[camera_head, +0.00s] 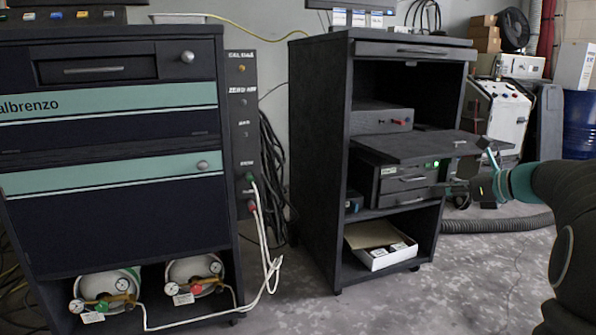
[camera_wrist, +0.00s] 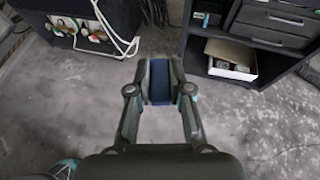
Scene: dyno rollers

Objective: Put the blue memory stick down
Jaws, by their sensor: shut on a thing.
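The blue memory stick (camera_wrist: 160,88) shows in the wrist view as a dark blue strip between the two fingers of my gripper (camera_wrist: 160,72). My gripper is shut on it. In the head view my gripper (camera_head: 452,188) is at the right, in front of the open black cabinet and close to its drawer unit (camera_head: 400,178). I cannot make out the stick in the head view. In the wrist view, grey floor lies below and around the fingers.
The cabinet (camera_head: 317,170) has a pulled-out shelf (camera_head: 415,147) above the drawer unit. An open cardboard box (camera_head: 365,236) stands on its bottom shelf. A second cabinet (camera_head: 110,215) with gas bottles and a white cable (camera_head: 265,245) stands left. Bare floor (camera_head: 480,285) lies right front.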

